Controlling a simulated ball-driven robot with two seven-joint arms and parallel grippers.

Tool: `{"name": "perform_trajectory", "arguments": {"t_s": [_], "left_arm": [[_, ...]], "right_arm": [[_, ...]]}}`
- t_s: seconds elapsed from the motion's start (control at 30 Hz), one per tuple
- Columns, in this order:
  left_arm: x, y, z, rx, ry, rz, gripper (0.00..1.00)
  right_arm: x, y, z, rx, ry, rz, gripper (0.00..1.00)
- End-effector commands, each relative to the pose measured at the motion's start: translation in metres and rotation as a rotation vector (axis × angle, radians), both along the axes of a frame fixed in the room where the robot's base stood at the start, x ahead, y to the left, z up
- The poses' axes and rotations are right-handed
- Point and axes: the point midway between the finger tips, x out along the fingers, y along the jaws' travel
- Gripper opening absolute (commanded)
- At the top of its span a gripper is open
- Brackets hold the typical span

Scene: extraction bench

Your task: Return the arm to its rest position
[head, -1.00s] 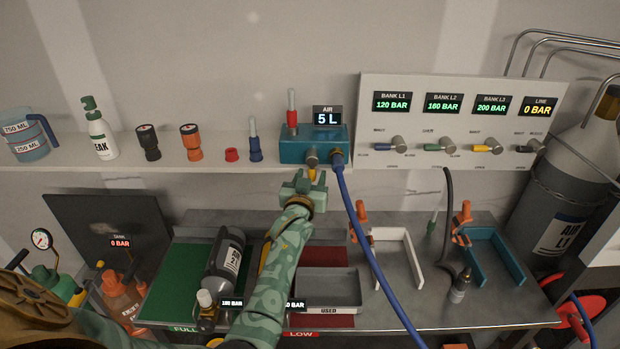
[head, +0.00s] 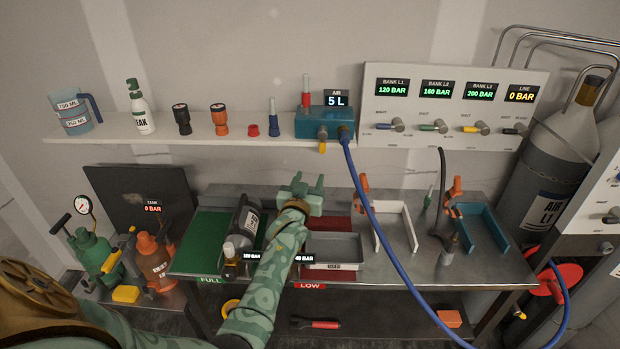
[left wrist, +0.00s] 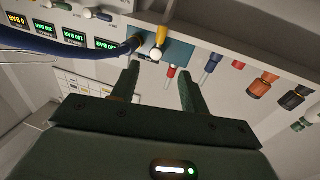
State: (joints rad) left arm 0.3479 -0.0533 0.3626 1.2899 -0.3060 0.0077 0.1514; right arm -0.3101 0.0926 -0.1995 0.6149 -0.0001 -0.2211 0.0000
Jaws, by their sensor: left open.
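My left gripper (head: 308,190) is green, open and empty. In the head view it is over the back of the bench, below the teal air box (head: 318,124) on the shelf and apart from it. In the left wrist view its two dark fingers are spread with nothing between them, and the air box (left wrist: 170,50) shows beyond them. The box's display reads 5 L. A blue hose (head: 372,215) runs from the box down across the bench. My right gripper is not in view.
The bench holds a green mat (head: 203,240), a dark cylinder (head: 240,225), a grey USED tray (head: 333,250), a white holder (head: 400,225) and a teal holder (head: 484,228). The valve panel (head: 450,100) is at the back right. A pump (head: 95,255) stands at the left.

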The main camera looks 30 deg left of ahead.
Motion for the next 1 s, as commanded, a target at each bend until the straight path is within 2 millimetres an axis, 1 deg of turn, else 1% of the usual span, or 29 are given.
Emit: {"name": "perform_trajectory", "arguments": {"t_s": [0.1, 0.2, 0.37, 0.6, 0.67, 0.7, 0.77, 0.87, 0.9, 0.97, 1.0], "left_arm": [[-0.001, 0.000, 0.000, 0.000, 0.000, -0.001, 0.45], [-0.001, 0.000, -0.001, 0.000, 0.000, -0.001, 0.45], [-0.001, 0.000, -0.001, 0.000, 0.000, -0.001, 0.45], [-0.001, 0.000, -0.001, 0.003, 0.002, -0.001, 0.45], [-0.001, 0.000, -0.007, 0.010, 0.028, 0.000, 0.45], [0.000, -0.003, -0.016, 0.005, 0.053, -0.005, 0.45], [0.002, -0.015, -0.038, -0.001, 0.111, -0.031, 0.45], [-0.009, -0.042, -0.105, -0.002, 0.252, -0.092, 0.45], [-0.019, -0.053, -0.139, -0.002, 0.316, -0.119, 0.45], [-0.040, -0.068, -0.190, 0.001, 0.418, -0.158, 0.45], [-0.056, -0.077, -0.223, 0.003, 0.482, -0.183, 0.45]], "right_arm": [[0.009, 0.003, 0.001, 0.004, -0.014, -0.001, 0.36], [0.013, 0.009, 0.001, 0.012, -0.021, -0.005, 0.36], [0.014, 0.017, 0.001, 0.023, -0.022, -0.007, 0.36], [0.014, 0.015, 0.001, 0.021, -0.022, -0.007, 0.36], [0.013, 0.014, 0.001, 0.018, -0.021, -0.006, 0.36], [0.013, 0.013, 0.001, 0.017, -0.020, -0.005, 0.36], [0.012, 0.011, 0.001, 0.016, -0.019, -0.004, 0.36], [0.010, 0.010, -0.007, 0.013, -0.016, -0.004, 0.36], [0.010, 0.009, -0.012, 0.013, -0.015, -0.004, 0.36], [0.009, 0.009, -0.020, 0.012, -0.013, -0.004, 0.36], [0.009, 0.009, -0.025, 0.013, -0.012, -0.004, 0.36]]}}
